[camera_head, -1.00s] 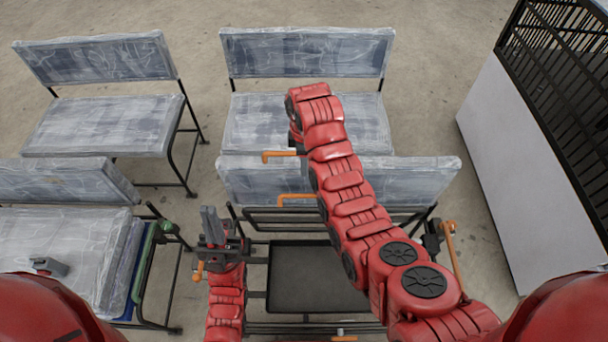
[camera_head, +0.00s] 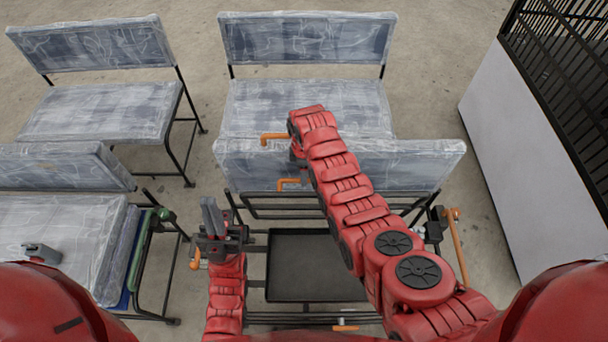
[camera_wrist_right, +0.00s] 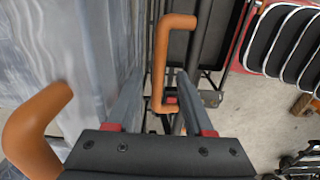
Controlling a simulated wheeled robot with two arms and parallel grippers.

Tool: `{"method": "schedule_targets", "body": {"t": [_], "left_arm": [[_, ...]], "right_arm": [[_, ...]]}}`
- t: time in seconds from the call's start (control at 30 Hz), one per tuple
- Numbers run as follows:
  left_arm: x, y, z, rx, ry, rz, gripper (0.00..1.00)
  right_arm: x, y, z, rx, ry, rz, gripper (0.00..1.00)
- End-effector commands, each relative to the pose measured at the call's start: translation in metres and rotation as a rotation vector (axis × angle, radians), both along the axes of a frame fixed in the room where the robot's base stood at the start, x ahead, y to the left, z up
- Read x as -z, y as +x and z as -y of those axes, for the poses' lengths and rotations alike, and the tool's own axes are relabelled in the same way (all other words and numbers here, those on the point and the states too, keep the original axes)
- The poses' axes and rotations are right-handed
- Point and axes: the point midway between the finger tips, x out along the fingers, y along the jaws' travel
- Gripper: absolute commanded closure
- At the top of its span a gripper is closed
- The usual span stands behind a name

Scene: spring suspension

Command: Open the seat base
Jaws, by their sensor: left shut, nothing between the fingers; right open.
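The seat in front of me has a plastic-wrapped backrest (camera_head: 405,165) and a black frame with a flat dark tray (camera_head: 300,268). An upper orange handle (camera_head: 272,136) and a lower orange handle (camera_head: 287,183) stick out left of my right arm. In the right wrist view, my right gripper (camera_wrist_right: 160,78) is open, with an upright orange handle (camera_wrist_right: 161,65) in line with the gap between its fingers; contact is unclear. Another orange handle (camera_wrist_right: 38,120) is at the left. My right fingers are hidden in the head view. My left gripper (camera_head: 212,214) is shut and empty, left of the tray.
Wrapped seats stand at the left (camera_head: 55,228), back left (camera_head: 100,112) and back centre (camera_head: 315,105). A white panel (camera_head: 530,160) with black racks stands at the right. An orange bar (camera_head: 457,245) is at the frame's right side. Bare floor lies between.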

Motion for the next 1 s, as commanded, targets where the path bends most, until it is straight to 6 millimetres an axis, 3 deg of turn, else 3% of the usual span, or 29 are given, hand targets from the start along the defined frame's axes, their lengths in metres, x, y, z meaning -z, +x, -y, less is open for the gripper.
{"method": "schedule_targets", "body": {"t": [0.3,0.7,1.0], "left_arm": [[0.001,0.0,0.0,0.0,0.0,-0.001,1.0],[0.001,0.0,0.0,0.0,0.0,0.0,1.0],[0.001,0.0,0.0,0.0,0.0,-0.001,1.0]], "right_arm": [[0.022,0.001,0.0,0.0,0.0,0.0,0.48],[0.025,0.001,0.0,0.0,0.001,0.003,0.48],[0.025,0.001,0.0,0.0,0.001,0.003,1.0]]}}
